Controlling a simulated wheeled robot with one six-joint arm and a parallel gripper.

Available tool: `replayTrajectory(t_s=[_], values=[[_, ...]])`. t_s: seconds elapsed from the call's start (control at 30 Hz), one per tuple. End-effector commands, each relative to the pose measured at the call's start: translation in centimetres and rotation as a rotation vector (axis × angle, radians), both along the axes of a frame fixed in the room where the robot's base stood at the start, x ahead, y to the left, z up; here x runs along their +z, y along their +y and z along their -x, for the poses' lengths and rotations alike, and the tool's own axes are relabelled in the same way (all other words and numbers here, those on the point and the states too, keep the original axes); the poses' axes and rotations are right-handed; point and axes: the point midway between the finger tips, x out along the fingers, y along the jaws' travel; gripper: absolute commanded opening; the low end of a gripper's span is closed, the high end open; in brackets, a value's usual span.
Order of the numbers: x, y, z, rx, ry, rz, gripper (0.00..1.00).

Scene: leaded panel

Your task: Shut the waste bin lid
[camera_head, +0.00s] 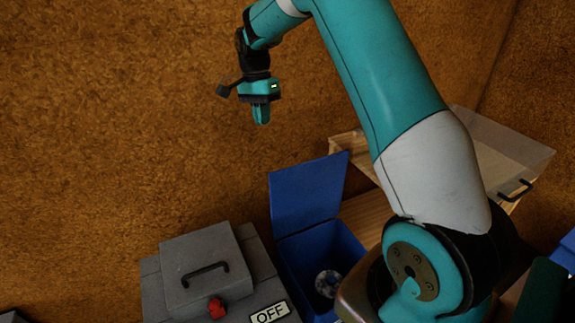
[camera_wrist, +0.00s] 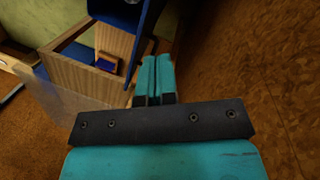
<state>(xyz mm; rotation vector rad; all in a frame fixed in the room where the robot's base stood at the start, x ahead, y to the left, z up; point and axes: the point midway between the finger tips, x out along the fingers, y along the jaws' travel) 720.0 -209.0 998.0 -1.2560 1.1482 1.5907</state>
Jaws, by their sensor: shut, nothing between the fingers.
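The blue waste bin (camera_head: 297,262) stands at the lower middle of the head view. Its blue lid (camera_head: 307,194) is raised, standing up at the back edge, and the bin is open. My gripper (camera_head: 261,116) is above the lid and a little to its left, pointing down, apart from it. Its teal fingers are shut together and empty. In the wrist view the closed fingers (camera_wrist: 154,78) are in the middle. Dark blue surfaces show at the top there, but I cannot tell which part of the bin they are.
A round greyish thing (camera_head: 328,283) lies inside the bin. A grey box (camera_head: 163,292) with a handled cover, red knob and OFF label (camera_head: 270,313) stands left of it. A wooden box with a clear front (camera_head: 497,155) is behind my arm. The brown wall is behind.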

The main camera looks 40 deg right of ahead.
Motion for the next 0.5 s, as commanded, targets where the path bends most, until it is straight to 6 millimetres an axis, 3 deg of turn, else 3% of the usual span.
replayTrajectory(t_s=[0.03, 0.2, 0.33, 0.5], values=[[-2.3, -2.4, -0.8, -0.123, 0.033, 0.022, 0.0], [-6.3, -7.4, -1.8, -0.423, 0.102, 0.082, 0.0], [-7.5, -8.6, -1.8, -0.51, 0.122, 0.1, 0.0], [-9.4, -8.5, -1.2, -0.52, 0.128, 0.102, 0.0]])
